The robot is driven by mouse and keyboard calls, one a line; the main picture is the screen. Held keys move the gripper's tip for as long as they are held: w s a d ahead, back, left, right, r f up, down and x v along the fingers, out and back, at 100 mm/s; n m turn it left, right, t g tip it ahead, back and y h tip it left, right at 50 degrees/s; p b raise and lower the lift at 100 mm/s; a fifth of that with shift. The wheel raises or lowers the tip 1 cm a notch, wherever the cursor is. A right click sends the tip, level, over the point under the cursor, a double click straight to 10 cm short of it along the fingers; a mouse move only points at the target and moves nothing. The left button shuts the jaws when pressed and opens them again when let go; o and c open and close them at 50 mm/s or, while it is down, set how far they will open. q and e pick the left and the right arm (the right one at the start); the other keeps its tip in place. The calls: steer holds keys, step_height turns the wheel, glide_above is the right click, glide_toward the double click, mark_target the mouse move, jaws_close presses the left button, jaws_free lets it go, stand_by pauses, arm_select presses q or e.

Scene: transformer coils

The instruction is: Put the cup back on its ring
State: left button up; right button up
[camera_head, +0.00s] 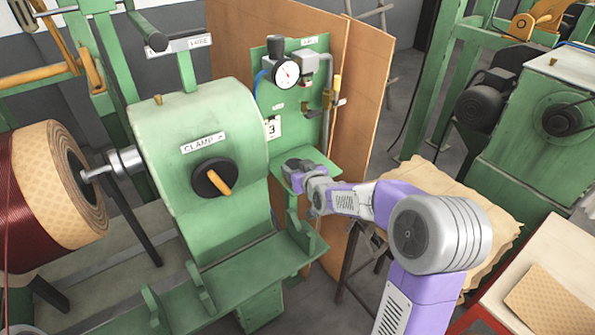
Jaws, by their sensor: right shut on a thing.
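My right gripper (293,168) is at the small green shelf (322,160) on the side of the green gauge panel, below the pressure gauge. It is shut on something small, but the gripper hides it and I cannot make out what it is. I cannot pick out the cup or its ring for sure; they are too small or hidden by the gripper and wrist. My left gripper is not in view.
The green clamp housing (195,130) with its black and orange knob (214,178) stands close left of my right gripper. The gauge (286,73) and a brown board (362,110) rise behind. A large wound coil (55,195) is at the left.

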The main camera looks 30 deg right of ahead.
steer(key=shift+r, duration=0.1)
steer(key=shift+f+b, duration=0.25)
steer(key=shift+b, duration=0.05)
steer(key=o, duration=1.2)
steer(key=shift+r, duration=0.1)
steer(key=shift+c, duration=0.2)
steer(key=shift+r+p, duration=0.2)
steer(key=shift+p, duration=0.15)
steer(key=p+v, duration=0.2)
steer(key=v, duration=1)
steer(key=shift+f, duration=0.1)
